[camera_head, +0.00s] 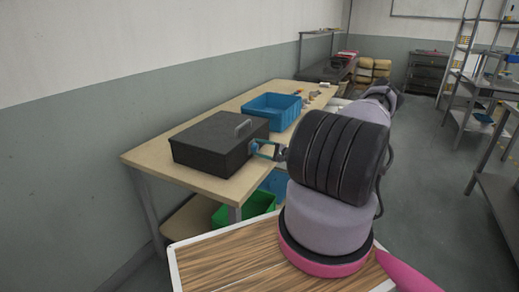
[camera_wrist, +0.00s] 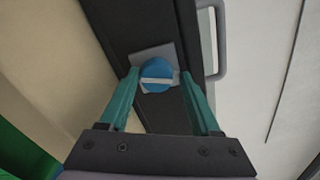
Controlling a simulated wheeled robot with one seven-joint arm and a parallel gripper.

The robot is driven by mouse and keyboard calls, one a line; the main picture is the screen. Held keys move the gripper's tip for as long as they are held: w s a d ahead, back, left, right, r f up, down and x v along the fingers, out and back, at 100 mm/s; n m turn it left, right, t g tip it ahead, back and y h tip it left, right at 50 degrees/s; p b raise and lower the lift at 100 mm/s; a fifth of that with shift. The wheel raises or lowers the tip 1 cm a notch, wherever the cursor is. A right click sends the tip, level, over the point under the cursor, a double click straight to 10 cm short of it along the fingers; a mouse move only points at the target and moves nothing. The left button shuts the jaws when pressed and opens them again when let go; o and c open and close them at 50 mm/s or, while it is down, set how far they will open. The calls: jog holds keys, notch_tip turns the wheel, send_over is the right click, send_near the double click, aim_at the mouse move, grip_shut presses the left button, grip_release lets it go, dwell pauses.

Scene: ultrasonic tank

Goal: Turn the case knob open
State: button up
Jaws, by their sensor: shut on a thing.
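The case (camera_head: 210,143) is a dark box with a grey handle, standing on the wooden table in the head view. In the wrist view the dark side of the case (camera_wrist: 148,33) fills the middle. The knob (camera_wrist: 157,71) is blue and round with a pale bar across it, set on a grey plate. My gripper (camera_wrist: 158,76) has its teal fingers on both sides of the knob, shut on it. In the head view my gripper (camera_head: 262,148) reaches the right side of the case, and the knob is small there.
A blue bin (camera_head: 272,110) stands behind the case on the table (camera_head: 150,157). A green bin (camera_head: 258,206) is under the table. The case handle (camera_wrist: 213,40) is close to the right finger in the wrist view. Metal shelving stands at the far right, with open floor between.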

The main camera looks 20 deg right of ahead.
jog(key=shift+s+a+f+n, duration=0.15)
jog(key=shift+f+n, duration=0.1)
jog(key=shift+n, duration=0.8)
jog(key=shift+s+a+f+n, duration=0.1)
jog(key=shift+s+f+n, duration=0.1)
jog(key=shift+n, duration=0.85)
jog(key=shift+w, duration=0.1)
jog(key=o, duration=1.2)
jog(key=shift+w+r, duration=0.1)
jog(key=shift+w+d+r, duration=0.1)
jog(key=shift+d+r, duration=0.05)
jog(key=shift+d, duration=0.05)
jog(key=v, duration=1)
jog(key=shift+s+d+r, duration=0.1)
jog(key=shift+s+d, duration=0.15)
jog(key=shift+s, duration=0.1)
